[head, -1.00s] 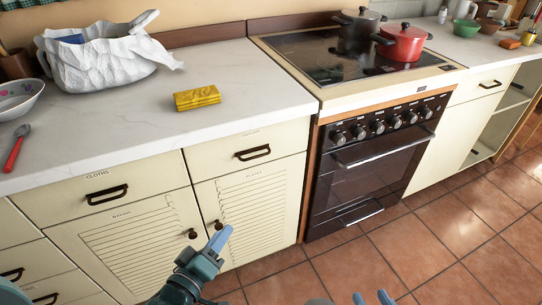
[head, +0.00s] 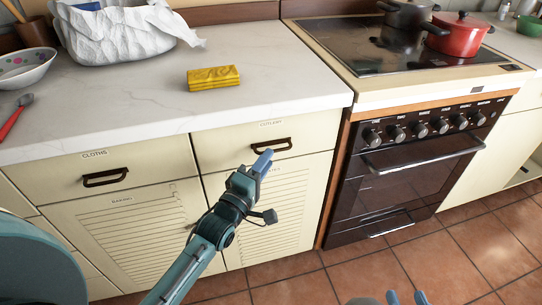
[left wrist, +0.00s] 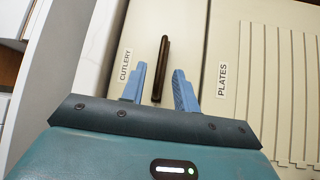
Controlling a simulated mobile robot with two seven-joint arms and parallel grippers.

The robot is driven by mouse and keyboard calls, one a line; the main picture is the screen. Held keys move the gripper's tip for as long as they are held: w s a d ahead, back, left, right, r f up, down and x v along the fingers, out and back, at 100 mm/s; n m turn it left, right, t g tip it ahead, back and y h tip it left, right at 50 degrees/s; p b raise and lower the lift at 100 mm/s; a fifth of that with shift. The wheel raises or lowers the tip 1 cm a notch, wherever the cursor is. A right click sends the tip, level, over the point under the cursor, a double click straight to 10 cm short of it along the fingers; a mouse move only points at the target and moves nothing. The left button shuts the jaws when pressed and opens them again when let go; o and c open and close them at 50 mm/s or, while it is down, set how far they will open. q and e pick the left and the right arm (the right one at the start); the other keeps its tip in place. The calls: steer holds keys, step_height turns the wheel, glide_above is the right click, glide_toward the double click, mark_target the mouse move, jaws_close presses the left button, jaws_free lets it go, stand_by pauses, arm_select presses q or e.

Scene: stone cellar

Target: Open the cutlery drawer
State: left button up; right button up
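The cutlery drawer (head: 222,148) is shut, a cream front under the counter with a small label and a dark handle (head: 284,146). My left gripper (head: 262,161) is at the drawer, partly covering the handle's left end in the head view. In the left wrist view, its blue fingers (left wrist: 159,86) are apart, with the dark handle (left wrist: 162,62) upright in the picture between them and the "CUTLERY" label (left wrist: 125,65) to the left. I cannot tell whether the fingers touch the handle. My right gripper (head: 407,298) is at the bottom edge, blue fingers apart and empty.
The cloths drawer (head: 60,180) is shut at left. Louvred cupboard doors (head: 285,205) are below. The oven (head: 410,170) stands right of the drawer, with a red pot (head: 458,38) on its hob. A yellow sponge stack (head: 213,77) lies on the counter. The tiled floor is clear.

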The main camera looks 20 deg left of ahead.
arm_select(q)
steer(key=shift+x, duration=1.6)
jaws_close()
